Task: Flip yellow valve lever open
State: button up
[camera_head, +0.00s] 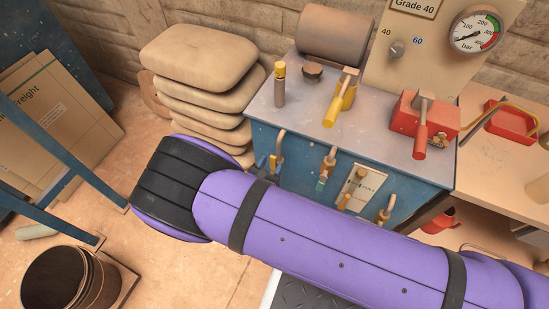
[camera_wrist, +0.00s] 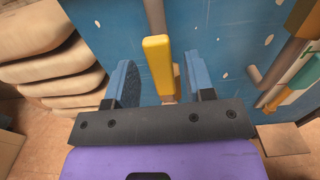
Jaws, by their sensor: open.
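The yellow valve lever (camera_wrist: 158,66) hangs on a pipe at the front of the blue cabinet. In the wrist view it stands upright between the two blue fingers of my gripper (camera_wrist: 160,78), with a gap to each finger. The jaws are open and do not visibly touch it. In the head view the lever (camera_head: 273,163) shows small at the left end of the cabinet front, beside the blue fingertips. My purple arm hides most of the gripper there.
Other valves with teal and orange handles (camera_head: 326,170) sit to the right on the blue cabinet (camera_head: 262,135). Its top carries another yellow-handled lever (camera_head: 340,98) and a red box with a lever (camera_head: 423,125). Stacked sacks (camera_head: 200,60) stand close on the left.

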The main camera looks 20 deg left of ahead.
jog(key=s, duration=0.7)
jog(key=shift+s+a, duration=0.25)
jog(key=shift+a, duration=0.05)
